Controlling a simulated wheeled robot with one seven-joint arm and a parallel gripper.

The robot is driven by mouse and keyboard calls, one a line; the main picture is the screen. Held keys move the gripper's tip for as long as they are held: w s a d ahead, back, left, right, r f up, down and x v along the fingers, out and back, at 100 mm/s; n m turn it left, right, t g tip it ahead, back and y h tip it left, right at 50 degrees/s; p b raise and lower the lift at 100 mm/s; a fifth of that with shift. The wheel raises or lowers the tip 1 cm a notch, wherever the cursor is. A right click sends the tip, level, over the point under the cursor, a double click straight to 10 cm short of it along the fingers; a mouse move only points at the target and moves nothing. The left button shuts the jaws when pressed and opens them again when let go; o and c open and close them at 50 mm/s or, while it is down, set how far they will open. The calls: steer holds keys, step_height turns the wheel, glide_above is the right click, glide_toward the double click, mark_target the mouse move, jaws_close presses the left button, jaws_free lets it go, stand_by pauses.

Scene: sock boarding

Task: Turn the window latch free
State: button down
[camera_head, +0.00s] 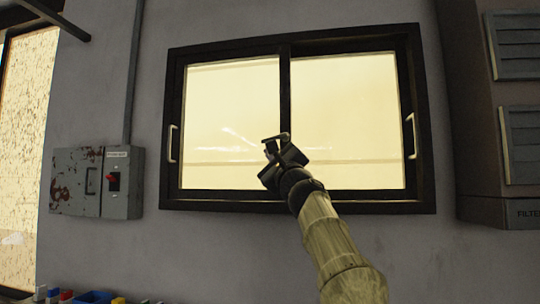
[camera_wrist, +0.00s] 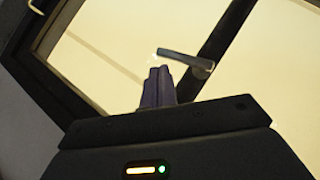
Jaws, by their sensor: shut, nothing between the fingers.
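The window (camera_head: 235,120) is a dark-framed two-pane slider on the grey wall. Its latch (camera_head: 277,138) is a small dark lever on the central upright. In the wrist view the latch lever (camera_wrist: 184,59) sticks out to the left from the dark upright (camera_wrist: 226,32), across the bright pane. My gripper (camera_head: 271,153) is in front of the window beside the latch. Its fingers (camera_wrist: 158,84) are shut and empty, with the tips just below the lever's free end. I cannot tell whether they touch it. The gripper hides part of the upright in the head view.
White pull handles (camera_head: 172,144) (camera_head: 411,136) sit on both outer sides of the window. A rusty electrical box (camera_head: 122,182) with a red switch hangs at the left. A louvred cabinet (camera_head: 475,90) stands at the right. Coloured items (camera_head: 92,297) lie at the lower left.

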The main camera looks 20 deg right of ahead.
steer(key=s+f+b, duration=0.7)
steer(key=f+b, duration=0.3)
steer(key=b, duration=0.2)
steer(key=shift+s+a+f+b, duration=0.2)
steer(key=shift+s+a+b, duration=0.1)
steer(key=shift+a+b, duration=0.1)
stand_by(0.5)
